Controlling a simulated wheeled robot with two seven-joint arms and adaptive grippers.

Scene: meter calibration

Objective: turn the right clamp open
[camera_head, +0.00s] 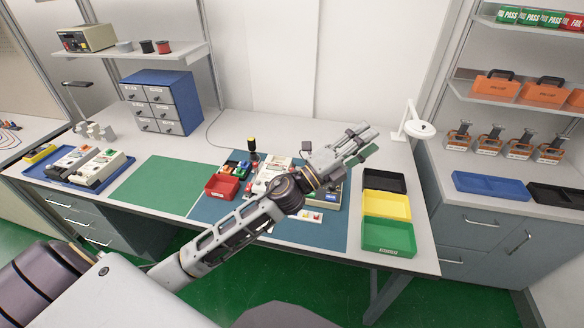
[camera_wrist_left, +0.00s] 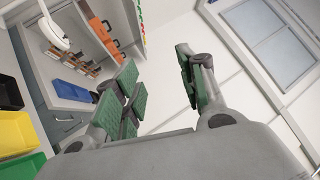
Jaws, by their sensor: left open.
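My left gripper (camera_head: 367,140) is open and empty, raised above the right part of the workbench (camera_head: 297,129). Its two green-padded fingers stand apart in the left wrist view (camera_wrist_left: 160,88), with nothing between them. A white device (camera_head: 270,171) stands on the blue mat (camera_head: 208,209), partly hidden behind my left arm. I cannot make out the right clamp; my arm covers much of that area. My right gripper is not in view.
A red bin (camera_head: 221,187) sits left of the device. Black, yellow (camera_head: 386,205) and green (camera_head: 388,237) trays line the bench's right side. A white lamp (camera_head: 417,128) stands at the back right. The green mat (camera_head: 155,185) is clear.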

